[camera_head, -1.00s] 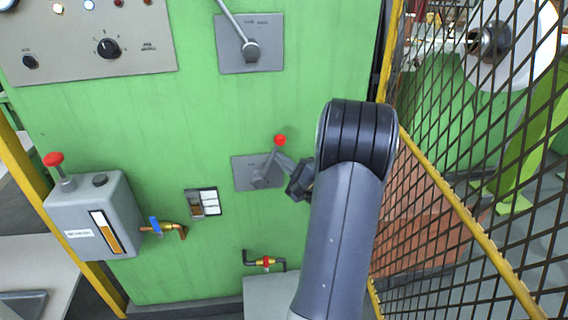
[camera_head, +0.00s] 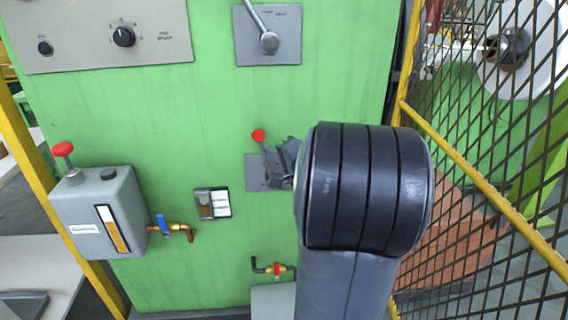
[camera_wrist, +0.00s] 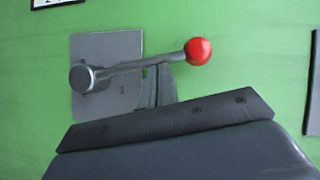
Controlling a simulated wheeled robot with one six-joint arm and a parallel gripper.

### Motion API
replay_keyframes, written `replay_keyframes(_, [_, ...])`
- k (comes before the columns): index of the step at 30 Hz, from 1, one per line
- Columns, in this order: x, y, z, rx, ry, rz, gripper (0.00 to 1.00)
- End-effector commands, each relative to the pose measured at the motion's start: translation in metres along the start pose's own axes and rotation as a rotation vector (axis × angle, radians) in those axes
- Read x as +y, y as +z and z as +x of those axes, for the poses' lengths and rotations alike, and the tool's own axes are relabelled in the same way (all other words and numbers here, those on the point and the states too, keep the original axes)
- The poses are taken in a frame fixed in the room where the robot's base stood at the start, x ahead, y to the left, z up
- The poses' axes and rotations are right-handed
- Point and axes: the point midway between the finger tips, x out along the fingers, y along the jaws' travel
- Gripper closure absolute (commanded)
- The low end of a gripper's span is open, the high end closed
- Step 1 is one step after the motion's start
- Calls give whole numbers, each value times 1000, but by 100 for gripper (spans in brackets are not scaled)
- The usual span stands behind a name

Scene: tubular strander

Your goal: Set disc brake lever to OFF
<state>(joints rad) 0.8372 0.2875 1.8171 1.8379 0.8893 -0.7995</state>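A lever with a red ball knob (camera_head: 258,135) stands on a small grey plate (camera_head: 254,172) on the green panel, tilted up and slightly left. In the wrist view its knob (camera_wrist: 198,51) is at the right end of the grey rod, and its pivot (camera_wrist: 81,78) is on the plate (camera_wrist: 106,50). My gripper (camera_head: 280,160) is close against the right side of this lever, partly hidden by my arm. In the wrist view a grey finger part (camera_wrist: 158,88) lies just under the rod; contact and finger gap are unclear. Plate lettering is unreadable.
Another lever (camera_head: 268,40) on a larger grey plate is above. A grey oil box (camera_head: 98,215) with a red-topped plunger is at left, near a small switch box (camera_head: 212,203). A pipe valve (camera_head: 275,269) is below. A yellow-framed mesh guard (camera_head: 480,170) stands close at right.

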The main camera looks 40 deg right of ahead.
Motion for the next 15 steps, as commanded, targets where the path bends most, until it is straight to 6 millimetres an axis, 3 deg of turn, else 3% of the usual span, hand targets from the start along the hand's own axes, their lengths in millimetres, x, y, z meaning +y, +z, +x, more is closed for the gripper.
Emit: replay_keyframes(15, [-4, 19, 13, -1, 117, -175, 100])
